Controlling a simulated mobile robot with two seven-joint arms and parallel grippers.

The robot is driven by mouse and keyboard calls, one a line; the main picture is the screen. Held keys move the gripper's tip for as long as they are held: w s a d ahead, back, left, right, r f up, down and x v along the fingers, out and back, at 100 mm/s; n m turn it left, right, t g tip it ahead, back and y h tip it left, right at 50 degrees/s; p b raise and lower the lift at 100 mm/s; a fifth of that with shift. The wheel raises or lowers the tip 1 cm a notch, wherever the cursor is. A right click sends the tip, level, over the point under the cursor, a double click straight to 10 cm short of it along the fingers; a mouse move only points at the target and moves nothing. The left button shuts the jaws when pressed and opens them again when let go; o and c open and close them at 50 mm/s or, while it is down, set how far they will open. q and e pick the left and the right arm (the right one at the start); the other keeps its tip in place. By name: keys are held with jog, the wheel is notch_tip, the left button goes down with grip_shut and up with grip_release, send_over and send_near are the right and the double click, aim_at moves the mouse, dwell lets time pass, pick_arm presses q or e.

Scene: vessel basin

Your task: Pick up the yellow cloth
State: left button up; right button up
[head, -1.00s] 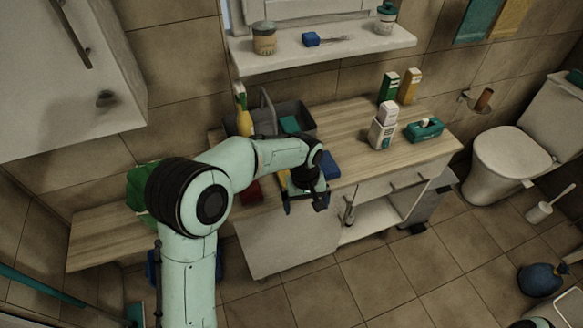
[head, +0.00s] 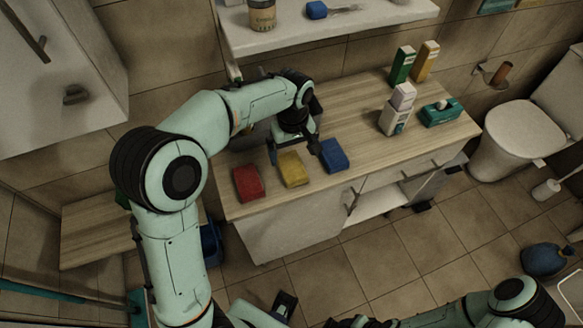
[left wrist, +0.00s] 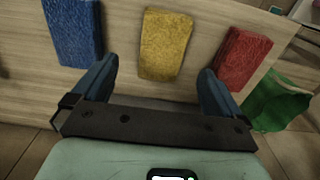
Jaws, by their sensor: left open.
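The yellow cloth (head: 293,169) lies on the wooden counter between a red cloth (head: 248,183) and a blue cloth (head: 333,155). My left gripper (head: 293,148) is over the counter, just behind the yellow cloth, open and empty. In the left wrist view the yellow cloth (left wrist: 165,43) shows ahead of and between the two spread fingers of the left gripper (left wrist: 158,77), with the blue cloth (left wrist: 74,32) at left and the red cloth (left wrist: 241,57) at right. The fingers appear apart from the cloth.
Bottles and boxes (head: 397,110) and a teal tissue box (head: 441,112) stand on the right of the counter (head: 355,115). A shelf (head: 330,27) hangs above the back. A toilet (head: 522,140) stands at right. The counter's middle is clear.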

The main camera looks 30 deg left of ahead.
aim_at(292, 165)
pick_arm(q)
notch_tip(292, 165, down, 6)
jog(key=shift+s+a+r, duration=0.1)
jog(key=shift+s, duration=0.05)
dwell(0.3)
jog(key=c, duration=1.1)
